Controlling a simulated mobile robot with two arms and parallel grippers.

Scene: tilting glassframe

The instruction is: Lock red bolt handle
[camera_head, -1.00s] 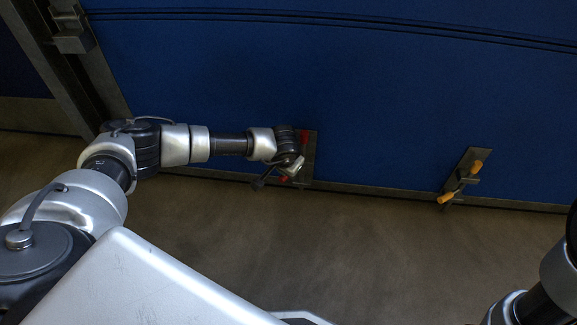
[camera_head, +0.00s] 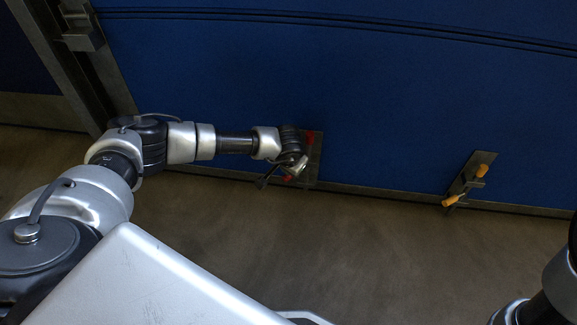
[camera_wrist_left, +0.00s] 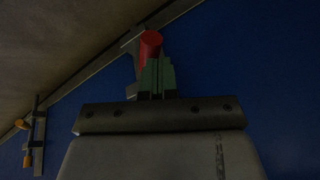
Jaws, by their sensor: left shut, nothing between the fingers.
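The red bolt handle shows at the blue panel's lower edge as a red upper end (camera_head: 310,138) and a red lower end (camera_head: 287,178), on a dark metal plate (camera_head: 315,165). My left gripper (camera_head: 272,178) is in front of this bolt and hides its middle. In the left wrist view a rounded red handle end (camera_wrist_left: 151,42) stands just beyond the shut, empty fingertips (camera_wrist_left: 156,68). I cannot tell whether they touch it. My right arm shows only at the lower right edge; its gripper is out of view.
A second bolt with yellow handle ends (camera_head: 481,170) sits on its own plate to the right; it also shows at the left of the left wrist view (camera_wrist_left: 28,160). The blue panel (camera_head: 380,100) fills the back. The brown floor (camera_head: 380,250) in front is clear.

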